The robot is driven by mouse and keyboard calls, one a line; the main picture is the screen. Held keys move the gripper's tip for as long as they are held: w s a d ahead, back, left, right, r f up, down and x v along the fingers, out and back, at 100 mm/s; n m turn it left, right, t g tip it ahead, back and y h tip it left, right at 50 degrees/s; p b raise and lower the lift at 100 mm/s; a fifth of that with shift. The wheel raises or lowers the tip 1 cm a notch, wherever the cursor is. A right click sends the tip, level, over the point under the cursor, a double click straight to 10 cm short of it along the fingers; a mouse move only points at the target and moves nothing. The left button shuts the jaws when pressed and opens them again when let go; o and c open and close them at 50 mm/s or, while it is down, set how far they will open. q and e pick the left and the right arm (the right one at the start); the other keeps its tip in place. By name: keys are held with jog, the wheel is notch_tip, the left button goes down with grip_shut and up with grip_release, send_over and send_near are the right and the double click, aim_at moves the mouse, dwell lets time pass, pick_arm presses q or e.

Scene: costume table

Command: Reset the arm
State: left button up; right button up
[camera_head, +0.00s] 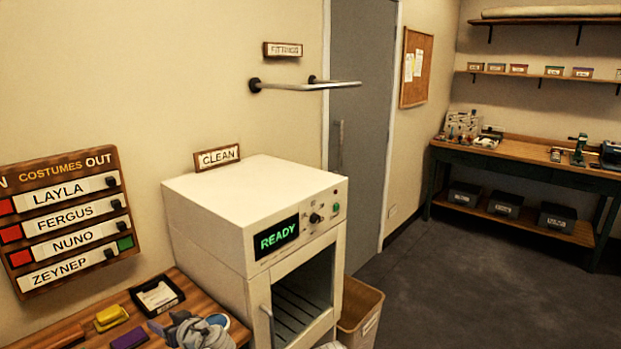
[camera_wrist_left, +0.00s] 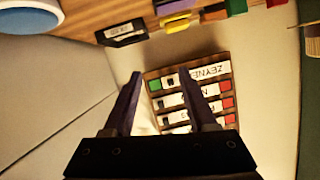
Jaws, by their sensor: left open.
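In the head view the board (camera_head: 22,188) hangs on the left wall with the names Layla, Fergus, Nuno and Zeynep. Red squares show at the left of three rows, and a green one at the right of Zeynep's. My right gripper is not in view.
The floor (camera_head: 450,290) at right is clear.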

pick_arm(q)
jog(key=s+d+f+m+g+h+p, duration=0.1)
jog(key=s+d+f+m+g+h, duration=0.2)
jog(key=d, duration=0.6)
jog(key=s+d+f+m+g+h+p, duration=0.1)
jog(key=s+d+f+m+g+h, duration=0.1)
jog(key=s+d, duration=0.5)
jog(key=s+d+f+m+g+h+p, duration=0.1)
jog(key=s+d+f+m+g+h, duration=0.2)
jog(key=d, duration=1)
jog(key=s+f+m+h, duration=0.2)
jog(key=s+f+m, duration=0.1)
jog(key=m, duration=0.1)
jog(key=shift+f+g, duration=0.25)
jog(key=shift+g, duration=0.05)
